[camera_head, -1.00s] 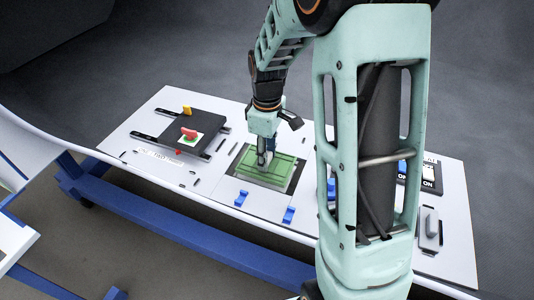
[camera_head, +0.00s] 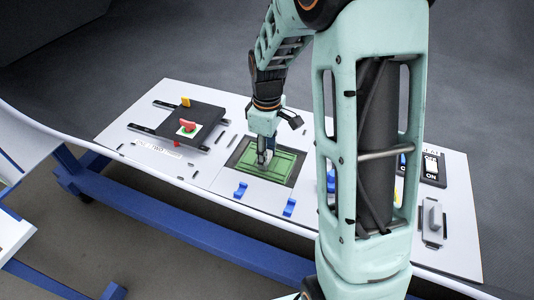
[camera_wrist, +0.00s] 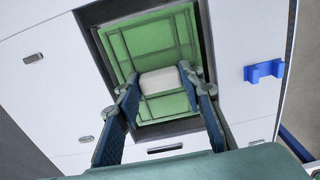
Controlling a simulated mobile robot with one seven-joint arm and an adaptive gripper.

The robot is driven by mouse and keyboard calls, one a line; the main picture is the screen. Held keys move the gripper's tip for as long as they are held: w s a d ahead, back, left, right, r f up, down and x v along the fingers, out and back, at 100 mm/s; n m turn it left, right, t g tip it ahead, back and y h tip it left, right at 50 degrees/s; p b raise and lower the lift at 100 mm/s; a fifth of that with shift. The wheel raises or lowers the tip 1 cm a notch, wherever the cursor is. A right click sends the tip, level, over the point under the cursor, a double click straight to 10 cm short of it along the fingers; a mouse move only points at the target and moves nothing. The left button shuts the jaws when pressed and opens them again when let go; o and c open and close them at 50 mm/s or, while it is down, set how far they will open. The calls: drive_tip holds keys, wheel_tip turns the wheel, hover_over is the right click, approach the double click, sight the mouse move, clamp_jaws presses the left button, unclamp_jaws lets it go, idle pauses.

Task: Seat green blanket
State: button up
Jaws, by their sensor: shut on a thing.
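The green blanket (camera_head: 284,165) is a flat rectangular green panel with grooves in its top. It lies level within a dark rectangular opening (camera_head: 300,165) in the white table top, and no raised side wall of it shows. In the wrist view the green panel (camera_wrist: 150,38) fills most of the dark-edged opening (camera_wrist: 206,45). My gripper (camera_head: 264,158) points down over the panel's middle. In the wrist view its two fingers (camera_wrist: 161,85) are shut on a pale block-like handle (camera_wrist: 160,80) on the panel. Whether the panel rests on the bottom cannot be told.
Two blue brackets (camera_head: 289,207) (camera_head: 240,190) stand at the opening's near side. A grey handle fixture (camera_head: 434,216) and ON switch (camera_head: 431,167) are at the right. My arm hides part of the table.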

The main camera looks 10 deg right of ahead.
drive_tip(key=shift+f, duration=0.2)
drive_tip(key=o, duration=1.4)
